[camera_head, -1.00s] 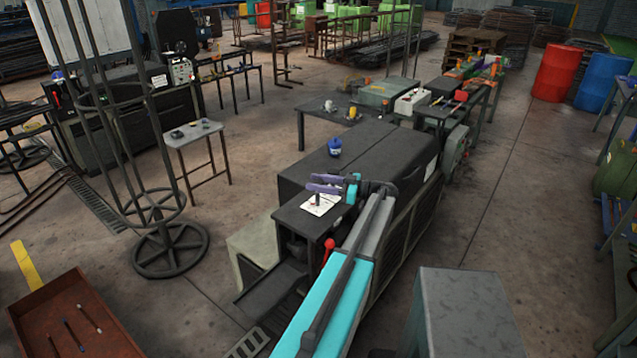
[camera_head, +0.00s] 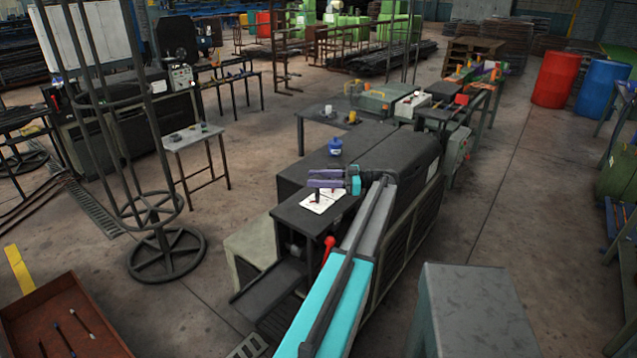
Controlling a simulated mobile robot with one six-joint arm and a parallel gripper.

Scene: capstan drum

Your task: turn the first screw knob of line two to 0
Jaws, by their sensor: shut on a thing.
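My gripper (camera_head: 324,179), with purple fingers, is over the front part of the long black machine (camera_head: 295,215). It is shut on a small dark upright piece (camera_head: 318,195), seen just below the fingers. What this piece is, I cannot make out at this size. A white sheet (camera_head: 322,203) with small red marks lies on the machine top under it. I cannot pick out the first screw knob of line two or any scale reading. My own arm hides part of the machine's right side.
A blue jar (camera_head: 335,147) stands on the machine top behind my gripper. A red ball-ended lever (camera_head: 329,243) rises at the machine's front. A grey cabinet (camera_head: 478,305) is at front right. Open floor (camera_head: 510,180) runs along the right.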

